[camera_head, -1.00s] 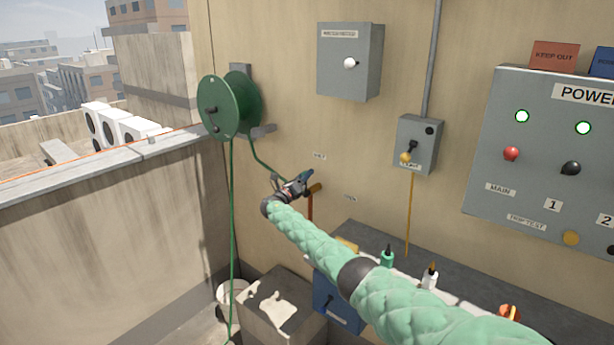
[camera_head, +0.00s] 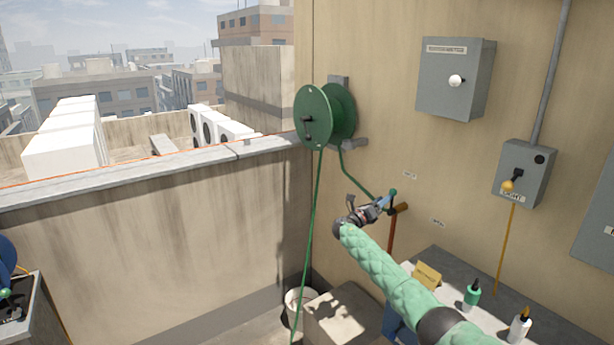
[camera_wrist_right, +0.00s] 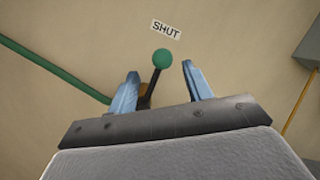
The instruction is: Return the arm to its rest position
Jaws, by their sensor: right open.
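My right arm, in a padded green sleeve (camera_head: 385,272), reaches from the bottom of the head view to the wall. Its gripper (camera_head: 381,204) is by a valve lever with a green knob (camera_head: 393,192). In the right wrist view the gripper (camera_wrist_right: 160,68) is open, with its two blue fingers apart. The lever's dark stem and green knob (camera_wrist_right: 162,57) show between the fingers, nearer the left one; I cannot tell whether they touch. A label reading SHUT (camera_wrist_right: 166,29) is just above the knob. My left gripper is not in view.
A green hose reel (camera_head: 318,115) hangs on the wall, its hose trailing down. A switch box (camera_head: 524,172) with a yellow cord and a grey cabinet (camera_head: 455,78) are to the right. Bottles, including a green one (camera_head: 471,296), stand on a ledge below. A parapet (camera_head: 150,240) spans the left.

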